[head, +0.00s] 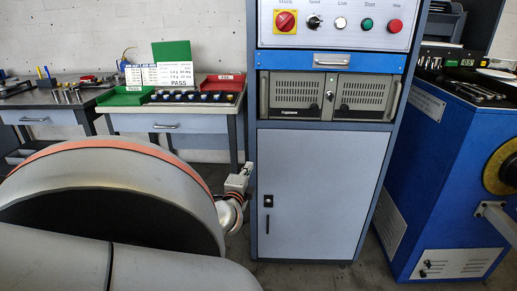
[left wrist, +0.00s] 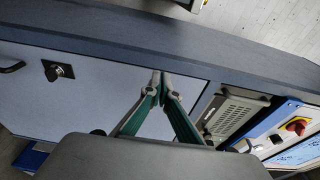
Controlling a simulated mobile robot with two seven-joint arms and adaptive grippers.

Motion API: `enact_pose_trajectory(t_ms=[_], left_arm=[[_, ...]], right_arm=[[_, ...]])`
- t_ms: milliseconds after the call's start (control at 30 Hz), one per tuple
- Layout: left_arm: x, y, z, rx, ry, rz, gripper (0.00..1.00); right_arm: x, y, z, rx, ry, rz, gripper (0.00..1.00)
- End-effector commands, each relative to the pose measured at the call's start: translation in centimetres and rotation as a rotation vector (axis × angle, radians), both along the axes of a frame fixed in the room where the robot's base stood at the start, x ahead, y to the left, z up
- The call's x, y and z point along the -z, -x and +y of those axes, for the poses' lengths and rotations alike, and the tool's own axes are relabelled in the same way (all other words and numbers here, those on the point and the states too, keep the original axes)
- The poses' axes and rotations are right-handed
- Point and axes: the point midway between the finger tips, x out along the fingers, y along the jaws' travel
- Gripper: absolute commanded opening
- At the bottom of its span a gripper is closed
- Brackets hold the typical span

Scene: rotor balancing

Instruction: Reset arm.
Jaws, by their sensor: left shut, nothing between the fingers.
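My left gripper (head: 245,171) shows small in the head view, beside the left edge of the control cabinet (head: 315,190). In the left wrist view its two green-sided fingers (left wrist: 161,84) meet at the tips, shut with nothing between them. Behind them is the cabinet's pale door (left wrist: 100,95), with its lock (left wrist: 59,71) at the left. I cannot tell how far the fingertips are from the cabinet. My right gripper is in neither view.
The control panel with its rotary switch (head: 286,22) tops the cabinet. A bench (head: 172,118) at left holds a green tray (head: 122,97), a red tray (head: 224,84) and a row of dark parts. A blue machine (head: 445,170) stands at right. Floor shows between cabinet and machine.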

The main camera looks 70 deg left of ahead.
Motion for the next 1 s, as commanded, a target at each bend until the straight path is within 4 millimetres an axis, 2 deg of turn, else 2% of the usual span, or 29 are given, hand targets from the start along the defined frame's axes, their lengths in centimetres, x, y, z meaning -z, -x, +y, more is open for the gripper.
enact_pose_trajectory(t_ms=[133,400,467,567,667,767,800,867,1000], left_arm=[[0.0,0.9,0.1,0.001,0.000,0.000,0.00],[0.0,1.0,0.0,0.003,-0.004,0.005,0.00],[0.0,0.7,-0.4,0.014,-0.029,0.034,0.00],[-0.3,-0.6,-2.5,0.069,-0.157,0.176,0.00],[-0.5,-2.9,-6.8,0.166,-0.413,0.432,0.00],[-0.1,-5.5,-13.1,0.278,-0.761,0.728,0.00],[0.1,-6.3,-15.8,0.316,-0.910,0.837,0.00],[0.8,-7.3,-19.8,0.363,-1.133,0.983,0.00],[2.8,-8.3,-29.2,0.428,-1.681,1.257,0.00]], right_arm=[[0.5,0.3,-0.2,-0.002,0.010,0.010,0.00],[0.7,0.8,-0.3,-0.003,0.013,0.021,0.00],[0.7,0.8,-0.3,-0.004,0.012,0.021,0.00],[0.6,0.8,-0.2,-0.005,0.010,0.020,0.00],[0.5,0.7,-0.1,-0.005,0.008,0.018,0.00],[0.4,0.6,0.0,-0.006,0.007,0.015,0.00],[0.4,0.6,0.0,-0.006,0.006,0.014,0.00],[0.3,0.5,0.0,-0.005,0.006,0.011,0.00],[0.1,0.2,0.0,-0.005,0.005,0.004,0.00]])
